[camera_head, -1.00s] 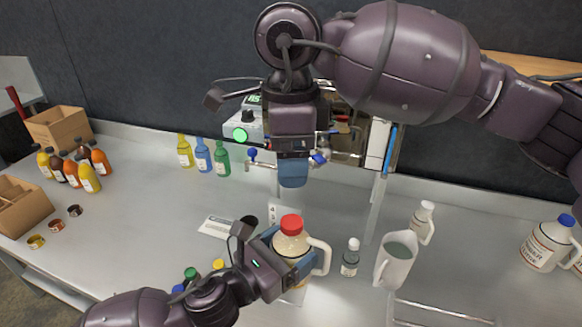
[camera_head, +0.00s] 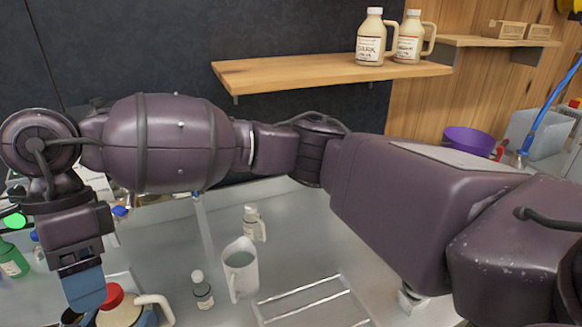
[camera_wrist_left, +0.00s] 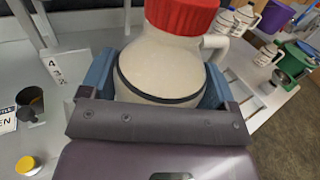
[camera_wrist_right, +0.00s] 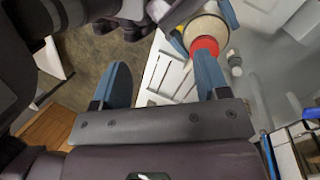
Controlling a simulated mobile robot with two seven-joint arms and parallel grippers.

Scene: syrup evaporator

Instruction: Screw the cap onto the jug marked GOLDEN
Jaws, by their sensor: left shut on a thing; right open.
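A cream jug (camera_wrist_left: 165,65) with a red cap (camera_wrist_left: 185,14) on its neck stands upright between the fingers of my left gripper (camera_wrist_left: 158,85), which is shut on its body. Its label is not visible. In the head view, the red cap (camera_head: 112,296) and jug handle (camera_head: 155,301) show at the lower left edge, partly behind my right gripper (camera_head: 86,300). My right gripper points down, open and empty. In the right wrist view, the cap (camera_wrist_right: 204,46) lies beyond its fingers, nearer the right one and not between them.
A pitcher (camera_head: 241,270), a small white-capped bottle (camera_head: 202,291) and a smaller jug (camera_head: 254,226) stand right of the held jug. A wire rack (camera_head: 312,305) lies in front. A jug marked DARK (camera_head: 370,42) stands on a wall shelf (camera_head: 330,74). My right arm spans the view.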

